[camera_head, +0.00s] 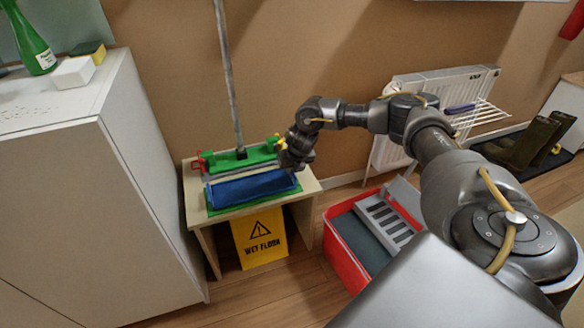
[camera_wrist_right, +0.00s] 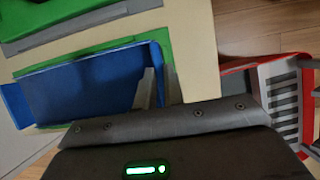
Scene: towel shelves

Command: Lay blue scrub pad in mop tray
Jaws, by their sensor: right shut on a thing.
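The blue scrub pad (camera_head: 252,188) is at the green mop tray (camera_head: 213,211) on the small wooden bench, with green showing around its edges. In the right wrist view the pad (camera_wrist_right: 80,85) fills the left side, beside the tray's green edge (camera_wrist_right: 160,42). My right gripper (camera_head: 294,166) is at the pad's right end, its two fingers (camera_wrist_right: 160,88) shut on that end. The fingertips are partly hidden in the head view. I cannot tell whether the pad lies fully flat on the tray. My left gripper is out of view.
A green mop head (camera_head: 240,157) with an upright pole stands behind the pad. A yellow wet floor sign (camera_head: 259,240) is under the bench (camera_head: 308,184). A red bucket (camera_head: 343,263) with a grey wringer stands to the right. A white cabinet (camera_head: 90,200) is close on the left.

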